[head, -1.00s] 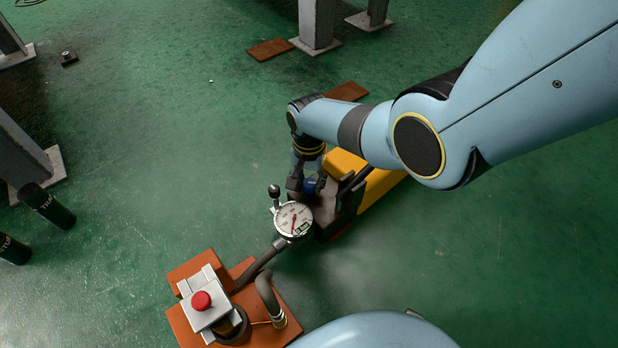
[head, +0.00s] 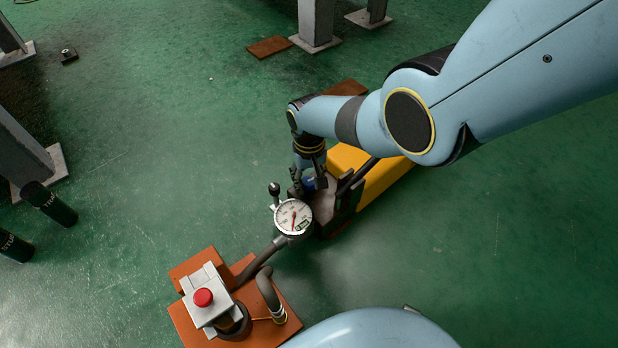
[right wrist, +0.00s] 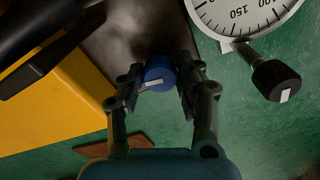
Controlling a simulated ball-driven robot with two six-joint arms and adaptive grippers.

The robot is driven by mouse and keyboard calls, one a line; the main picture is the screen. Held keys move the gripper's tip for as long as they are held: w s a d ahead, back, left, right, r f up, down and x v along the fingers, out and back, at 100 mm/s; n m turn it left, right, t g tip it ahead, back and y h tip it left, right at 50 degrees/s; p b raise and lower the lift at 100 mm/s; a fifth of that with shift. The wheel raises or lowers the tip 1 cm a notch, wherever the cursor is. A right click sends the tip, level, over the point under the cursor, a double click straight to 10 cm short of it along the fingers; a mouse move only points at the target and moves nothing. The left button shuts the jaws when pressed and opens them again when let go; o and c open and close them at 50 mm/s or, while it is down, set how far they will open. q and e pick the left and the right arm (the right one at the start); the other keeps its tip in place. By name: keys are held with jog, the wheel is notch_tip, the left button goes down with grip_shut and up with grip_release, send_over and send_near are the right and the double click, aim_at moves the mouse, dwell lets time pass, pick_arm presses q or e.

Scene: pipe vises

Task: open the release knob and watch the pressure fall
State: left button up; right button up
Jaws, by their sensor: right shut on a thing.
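The blue release knob (head: 309,184) is on the dark block at the end of the yellow pump body (head: 385,182). In the right wrist view the knob (right wrist: 158,72), with a white bar mark, lies between my right gripper's fingers (right wrist: 160,88). My right gripper (head: 309,186) is shut on it and partly hides it in the head view. The round white pressure gauge (head: 293,217) stands just in front, with a red needle; its reading is too small to tell. Part of its dial (right wrist: 240,14) shows in the right wrist view. My left gripper is not in view.
A black knob (head: 274,188) sticks out beside the gauge. A hose (head: 258,264) runs to an orange plate (head: 266,325) bearing a block with a red button (head: 203,297).

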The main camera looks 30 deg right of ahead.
aim_at(309, 181)
dwell(0.4)
jog(key=o, duration=1.1)
jog(key=shift+o, duration=0.2)
notch_tip(309, 181, up, 12)
